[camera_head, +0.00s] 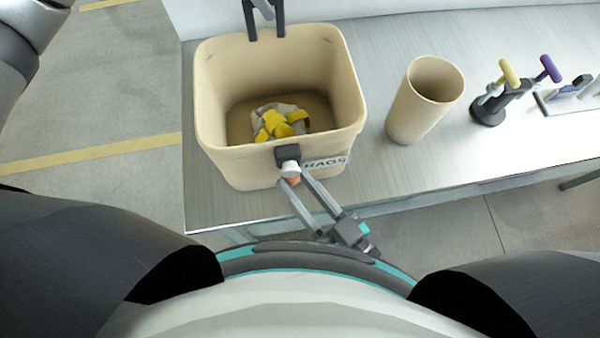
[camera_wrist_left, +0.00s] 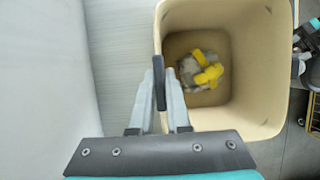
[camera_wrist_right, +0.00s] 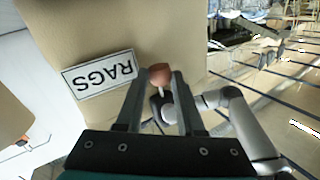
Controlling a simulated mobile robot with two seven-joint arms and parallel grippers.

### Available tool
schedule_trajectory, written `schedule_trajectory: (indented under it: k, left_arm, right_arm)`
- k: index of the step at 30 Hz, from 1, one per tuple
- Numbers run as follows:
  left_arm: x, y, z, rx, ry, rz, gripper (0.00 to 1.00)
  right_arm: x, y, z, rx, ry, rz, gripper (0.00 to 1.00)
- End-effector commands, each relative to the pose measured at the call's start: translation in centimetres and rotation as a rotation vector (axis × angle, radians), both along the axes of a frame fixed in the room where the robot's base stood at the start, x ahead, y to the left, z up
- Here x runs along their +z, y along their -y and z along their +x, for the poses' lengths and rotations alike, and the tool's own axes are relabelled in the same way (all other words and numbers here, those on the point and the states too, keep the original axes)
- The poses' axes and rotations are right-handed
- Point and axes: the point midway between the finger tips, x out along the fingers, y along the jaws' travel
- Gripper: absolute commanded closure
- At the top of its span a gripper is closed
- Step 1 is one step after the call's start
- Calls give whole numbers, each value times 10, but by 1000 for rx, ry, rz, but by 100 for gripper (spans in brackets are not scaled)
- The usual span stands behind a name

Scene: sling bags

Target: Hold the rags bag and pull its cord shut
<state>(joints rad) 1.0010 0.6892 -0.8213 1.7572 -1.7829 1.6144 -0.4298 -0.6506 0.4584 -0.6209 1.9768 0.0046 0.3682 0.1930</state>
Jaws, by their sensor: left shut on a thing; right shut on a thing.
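The rags bag (camera_head: 225,158) is a beige open bin-like bag standing upright on the bench, its mouth wide. Its RAGS label (camera_wrist_right: 100,73) is on the near side. Grey and yellow rags (camera_head: 280,122) lie on its floor. My left gripper (camera_head: 264,12) is at the far rim, shut on a dark upright handle (camera_wrist_left: 159,84) there. My right gripper (camera_wrist_right: 159,80) is at the near side, below the rim, shut on an orange-brown cord knob (camera_head: 293,181). A dark cord lock (camera_head: 288,153) with a white part sits just above the knob. The cord itself is mostly hidden.
A tall beige cylinder (camera_head: 405,115) stands right of the bag on the grey bench (camera_head: 375,180). Farther right are tools with yellow (camera_head: 509,72) and purple (camera_head: 548,68) handles. Bare bench lies between the bag and the cylinder.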

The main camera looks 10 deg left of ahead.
Motion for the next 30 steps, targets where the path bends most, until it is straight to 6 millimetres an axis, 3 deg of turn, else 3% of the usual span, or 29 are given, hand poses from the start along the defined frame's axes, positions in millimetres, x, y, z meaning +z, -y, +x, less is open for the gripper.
schedule_trajectory:
  k: [11,24,30]
  left_arm:
    - [-1,-1,0,2,-2,4,100]
    - [-1,-1,0,2,-2,4,100]
    - [-1,-1,0,2,-2,4,100]
  right_arm:
    - [-3,0,0,1,-1,-1,100]
    - [-58,0,0,0,-3,-3,100]
    - [-69,0,0,1,-2,-1,100]
